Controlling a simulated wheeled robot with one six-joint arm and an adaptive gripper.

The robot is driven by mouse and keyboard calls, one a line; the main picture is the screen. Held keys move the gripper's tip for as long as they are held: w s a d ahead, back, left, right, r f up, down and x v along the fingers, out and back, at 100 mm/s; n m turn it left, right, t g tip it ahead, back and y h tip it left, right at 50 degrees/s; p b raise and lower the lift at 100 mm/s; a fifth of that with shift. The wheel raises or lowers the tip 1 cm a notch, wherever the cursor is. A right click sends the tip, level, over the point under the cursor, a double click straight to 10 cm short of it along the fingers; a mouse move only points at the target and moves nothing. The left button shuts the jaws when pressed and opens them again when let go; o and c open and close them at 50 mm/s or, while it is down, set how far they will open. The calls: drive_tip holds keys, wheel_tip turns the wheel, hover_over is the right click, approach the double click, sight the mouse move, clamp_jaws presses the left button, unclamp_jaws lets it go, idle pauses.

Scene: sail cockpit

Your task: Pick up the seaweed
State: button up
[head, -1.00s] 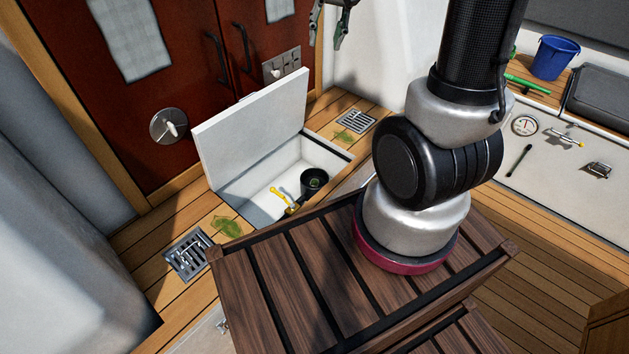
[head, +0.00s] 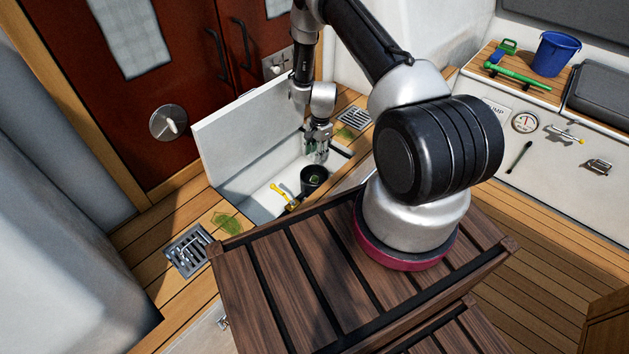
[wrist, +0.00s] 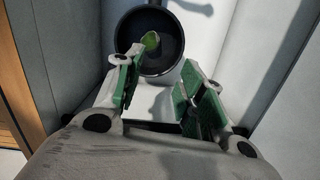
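A small green piece that looks like seaweed (head: 315,178) is inside a black round cup (head: 313,188) in the open white locker. In the wrist view the green piece (wrist: 151,40) is in the dark cup (wrist: 168,62), near its upper left. My gripper (head: 318,157) is just above the cup, pointing down. In the wrist view my gripper (wrist: 160,75) is open and empty. Its green-padded fingers stand apart, with the cup seen between and beyond them. The lower part of the green piece is hard to make out.
The locker's white lid (head: 245,135) stands raised beside my arm. A yellow-handled valve (head: 282,192) is left of the cup. Green leaves lie on the deck, one (head: 226,223) near a metal grate (head: 188,252). A blue bucket (head: 556,54) stands far right.

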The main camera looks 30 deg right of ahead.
sight(315, 177)
drive_tip(key=shift+m, duration=0.4)
drive_tip(key=f, duration=0.4)
drive_tip(key=s+a+f, duration=0.1)
drive_tip(key=f, duration=0.3)
drive_tip(key=s+f, duration=0.1)
drive_tip(key=f, duration=0.3)
drive_tip(key=shift+s+a, duration=0.1)
drive_tip(key=shift+a, duration=0.05)
drive_tip(key=shift+r, duration=0.1)
drive_tip(key=c, duration=0.5)
